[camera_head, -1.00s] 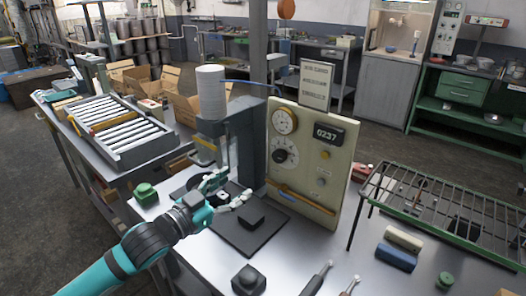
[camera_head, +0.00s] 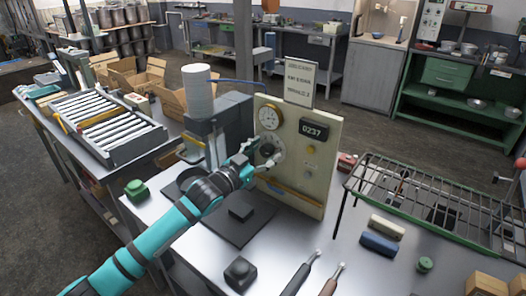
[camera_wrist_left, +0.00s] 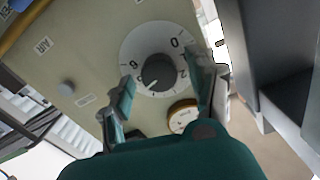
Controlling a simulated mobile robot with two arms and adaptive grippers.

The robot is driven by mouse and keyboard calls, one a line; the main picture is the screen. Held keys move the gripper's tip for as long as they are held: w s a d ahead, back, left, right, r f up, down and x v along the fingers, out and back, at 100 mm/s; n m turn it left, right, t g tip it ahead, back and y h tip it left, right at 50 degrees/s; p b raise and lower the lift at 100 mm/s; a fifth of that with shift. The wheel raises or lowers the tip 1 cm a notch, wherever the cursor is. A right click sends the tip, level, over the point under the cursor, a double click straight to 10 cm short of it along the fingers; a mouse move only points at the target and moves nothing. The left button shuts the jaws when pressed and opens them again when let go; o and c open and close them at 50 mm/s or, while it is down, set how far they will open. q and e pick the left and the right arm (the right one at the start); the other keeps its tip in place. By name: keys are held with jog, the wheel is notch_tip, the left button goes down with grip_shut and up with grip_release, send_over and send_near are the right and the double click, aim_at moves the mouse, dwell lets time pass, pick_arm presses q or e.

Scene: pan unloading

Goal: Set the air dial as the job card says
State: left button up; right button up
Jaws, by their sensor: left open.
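The dial, a white disc with a black knob (camera_head: 267,150), is on the cream panel (camera_head: 311,180) and partly hidden by my left gripper (camera_head: 263,160). In the left wrist view the dial's black knob (camera_wrist_left: 156,71) lies between the open fingers of my left gripper (camera_wrist_left: 163,78), with some numerals showing on the disc. I cannot tell whether the fingers touch the knob. The job card (camera_head: 299,82) stands above the panel; its writing is too small to read. My right gripper is not in view.
A grey press (camera_head: 225,128) stands left of the panel. A green-edged rack (camera_head: 430,205) is to the right. Two handled tools (camera_head: 300,275) lie in front.

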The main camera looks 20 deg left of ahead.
pick_arm(q)
jog(key=c, duration=1.1)
jog(key=shift+m+p, duration=0.35)
jog(key=shift+m, duration=0.05)
jog(key=shift+c, duration=0.2)
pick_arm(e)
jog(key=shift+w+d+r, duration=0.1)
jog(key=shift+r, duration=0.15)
pick_arm(q)
jog(key=o, duration=1.1)
jog(key=shift+o, duration=0.2)
jog(key=shift+s, duration=0.1)
jog(key=v, duration=1.1)
jog(key=shift+s+a, duration=0.15)
jog(key=shift+s, duration=0.25)
